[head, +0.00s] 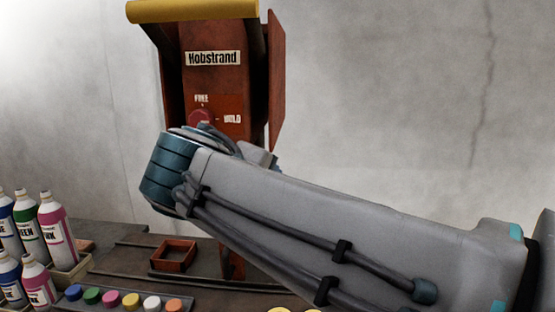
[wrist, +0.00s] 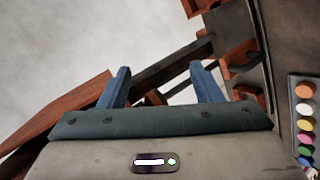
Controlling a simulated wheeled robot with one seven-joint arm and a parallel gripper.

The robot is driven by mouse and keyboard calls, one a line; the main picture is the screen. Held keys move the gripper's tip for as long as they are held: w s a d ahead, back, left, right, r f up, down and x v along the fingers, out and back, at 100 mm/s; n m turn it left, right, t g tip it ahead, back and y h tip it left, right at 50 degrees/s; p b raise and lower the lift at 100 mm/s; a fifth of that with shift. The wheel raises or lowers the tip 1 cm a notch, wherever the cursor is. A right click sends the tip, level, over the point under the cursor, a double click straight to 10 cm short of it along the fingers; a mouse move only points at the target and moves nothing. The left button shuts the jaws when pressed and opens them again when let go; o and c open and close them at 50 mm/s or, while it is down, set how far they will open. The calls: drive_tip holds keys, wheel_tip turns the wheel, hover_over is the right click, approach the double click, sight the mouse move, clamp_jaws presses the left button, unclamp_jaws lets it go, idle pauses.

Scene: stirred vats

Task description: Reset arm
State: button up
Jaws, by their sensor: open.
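My gripper (wrist: 163,90) shows in the wrist view with its two blue fingers apart and nothing between them. In the head view my grey arm reaches from the lower right to the front of a rusty red machine (head: 255,100) labelled "Hobstrand", and the arm's wrist end hides the gripper. A red knob (head: 200,118) sits on the machine between the marks FREE and HOLD, partly hidden by the arm. I cannot tell whether the gripper touches the machine.
A small red square frame (head: 174,256) lies on the dark bench below the arm. Several paint bottles (head: 57,230) stand at the left, with a row of coloured caps (head: 131,300) in front. They also show in the wrist view (wrist: 304,108). A yellow bar (head: 192,11) tops the machine.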

drive_tip(key=s+d+f+m+g+p, duration=0.2)
drive_tip(key=d+f+g+p, duration=0.1)
drive_tip(key=d, duration=0.3)
drive_tip(key=s+d+f+m+g+p, duration=0.1)
drive_tip(key=d+f+m+g+p, duration=0.25)
drive_tip(key=d, duration=0.25)
drive_tip(key=s+d+f+m+g+y+p, duration=0.2)
drive_tip(key=s+d+f+m+y+p, duration=0.2)
drive_tip(key=s, duration=0.5)
drive_tip(key=d+f+m+p, duration=0.1)
drive_tip(key=d+m+p, duration=0.1)
drive_tip(key=shift+s+f+p, duration=0.15)
drive_tip(key=shift+p, duration=0.25)
